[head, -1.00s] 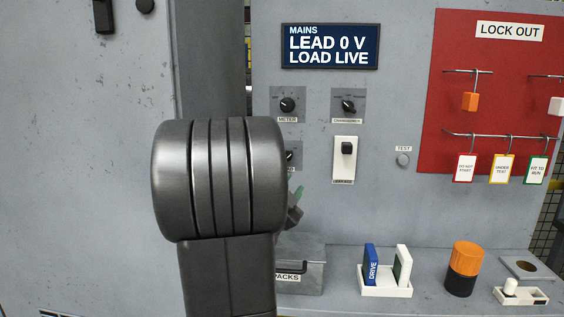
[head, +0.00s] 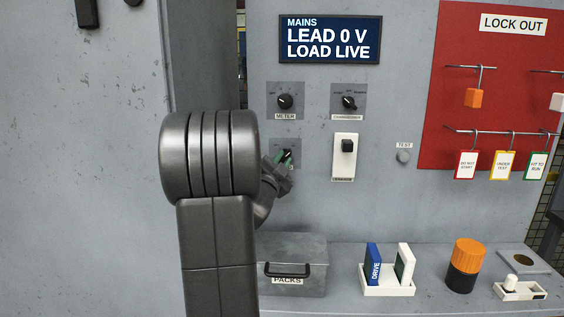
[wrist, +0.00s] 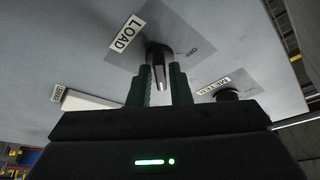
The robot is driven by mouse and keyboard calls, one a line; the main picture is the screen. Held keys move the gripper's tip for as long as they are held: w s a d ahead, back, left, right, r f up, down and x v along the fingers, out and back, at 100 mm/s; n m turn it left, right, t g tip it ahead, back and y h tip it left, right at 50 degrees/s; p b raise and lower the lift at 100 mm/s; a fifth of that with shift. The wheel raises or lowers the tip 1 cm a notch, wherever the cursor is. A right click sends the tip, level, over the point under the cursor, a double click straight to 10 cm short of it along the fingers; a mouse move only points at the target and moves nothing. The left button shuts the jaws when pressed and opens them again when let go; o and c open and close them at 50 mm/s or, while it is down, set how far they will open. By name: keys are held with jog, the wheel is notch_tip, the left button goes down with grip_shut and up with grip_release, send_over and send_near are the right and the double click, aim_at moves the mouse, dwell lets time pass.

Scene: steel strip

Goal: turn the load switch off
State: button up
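The load switch is a dark knob (wrist: 159,55) on a grey plate labelled LOAD, with OFF marked to one side in the wrist view. In the head view its plate (head: 294,144) is partly hidden behind my gripper. My gripper (wrist: 160,77) is at the knob, with one dark green finger on each side of it. The gap between the fingers is narrow, and I cannot tell whether they press on the knob. In the head view my gripper (head: 284,160) reaches the plate from below. The display (head: 330,40) reads MAINS, LEAD 0 V, LOAD LIVE.
The METER knob (head: 284,101) is above the load plate, another rotary knob (head: 349,102) is up to the right, and a white breaker switch (head: 344,158) is to the right. Below stand a PACKS box (head: 305,252) and a tray (head: 388,291) with upright packs.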

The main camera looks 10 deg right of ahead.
grip_shut()
